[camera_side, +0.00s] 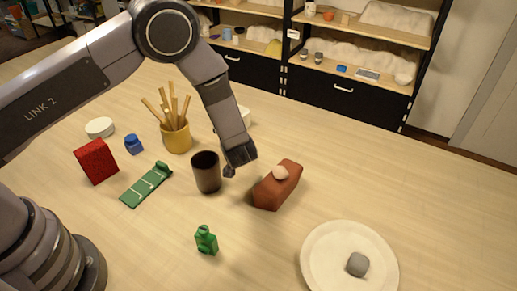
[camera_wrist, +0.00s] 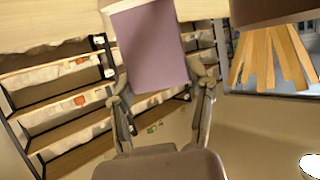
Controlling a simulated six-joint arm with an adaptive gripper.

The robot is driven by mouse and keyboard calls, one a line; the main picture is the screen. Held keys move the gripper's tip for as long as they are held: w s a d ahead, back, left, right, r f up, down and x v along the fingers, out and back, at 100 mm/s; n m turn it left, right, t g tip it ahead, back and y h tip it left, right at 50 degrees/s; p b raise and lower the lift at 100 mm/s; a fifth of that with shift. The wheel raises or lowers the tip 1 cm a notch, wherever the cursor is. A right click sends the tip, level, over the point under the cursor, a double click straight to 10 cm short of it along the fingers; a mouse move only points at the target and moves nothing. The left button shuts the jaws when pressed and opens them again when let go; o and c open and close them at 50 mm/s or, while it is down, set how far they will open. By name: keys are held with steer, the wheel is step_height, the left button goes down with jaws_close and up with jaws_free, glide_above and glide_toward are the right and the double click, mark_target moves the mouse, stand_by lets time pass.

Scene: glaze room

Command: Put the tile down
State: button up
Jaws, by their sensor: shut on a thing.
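The tile (camera_wrist: 148,50) is a flat mauve rectangle in the wrist view, held between the two fingers of my gripper (camera_wrist: 160,86). In the side view my gripper (camera_side: 236,162) points down, just right of a dark brown cup (camera_side: 206,173) and left of a red-brown block (camera_side: 277,190). The tile is not clearly visible there, hidden by the gripper. I cannot tell whether its far edge touches the table.
A pale stone (camera_side: 280,173) rests on the block. A yellow pot (camera_side: 176,138) of wooden sticks stands behind the cup. Tabletop right of the block is clear.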

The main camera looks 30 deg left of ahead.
steer(key=shift+w+d+f, duration=0.1)
steer(key=shift+w+f, duration=0.5)
steer(key=shift+f, duration=0.05)
steer(key=shift+w+d+f, duration=0.1)
steer(key=shift+w+f, duration=0.1)
steer(key=shift+f, duration=1.55)
steer(key=shift+f, duration=0.15)
steer(key=o, duration=1.2)
